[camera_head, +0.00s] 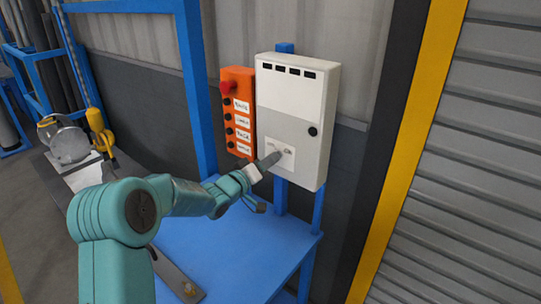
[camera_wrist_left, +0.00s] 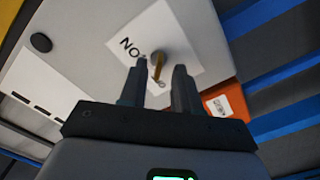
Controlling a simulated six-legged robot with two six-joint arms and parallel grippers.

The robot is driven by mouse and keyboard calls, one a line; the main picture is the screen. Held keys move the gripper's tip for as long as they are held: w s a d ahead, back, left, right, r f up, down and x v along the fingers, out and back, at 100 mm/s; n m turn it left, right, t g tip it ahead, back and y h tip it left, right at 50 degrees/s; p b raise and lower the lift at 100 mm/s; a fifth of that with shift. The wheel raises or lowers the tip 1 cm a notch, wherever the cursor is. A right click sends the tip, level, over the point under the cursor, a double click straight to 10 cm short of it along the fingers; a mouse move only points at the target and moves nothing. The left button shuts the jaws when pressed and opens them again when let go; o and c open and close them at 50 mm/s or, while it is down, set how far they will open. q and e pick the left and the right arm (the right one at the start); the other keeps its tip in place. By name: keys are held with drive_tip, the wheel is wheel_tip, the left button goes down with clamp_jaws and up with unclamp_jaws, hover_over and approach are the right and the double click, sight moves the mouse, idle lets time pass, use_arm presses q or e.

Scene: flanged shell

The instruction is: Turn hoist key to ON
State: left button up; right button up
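The hoist key (camera_wrist_left: 157,57) is a small brass-coloured piece on a white label plate (camera_wrist_left: 187,28), between and just beyond my left fingertips in the left wrist view. Its narrow part points down in that picture, away from the upside-down ON lettering beside it. The plate also shows low on the white control box (camera_head: 312,100) in the head view. My left gripper (camera_wrist_left: 160,67) is open, one finger to each side of the key, with visible gaps. In the head view the left gripper (camera_head: 268,162) reaches the plate and hides the key. My right gripper is not in view.
An orange button panel (camera_head: 239,115) with a red knob is mounted left of the box. A blue bench (camera_head: 225,260) lies below. A blue post stands left of the panel, and a yellow-edged shutter (camera_head: 470,170) stands to the right.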

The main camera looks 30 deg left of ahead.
use_arm(q)
drive_tip(key=shift+w+d, duration=0.15)
drive_tip(key=shift+w, duration=0.55)
clamp_jaws()
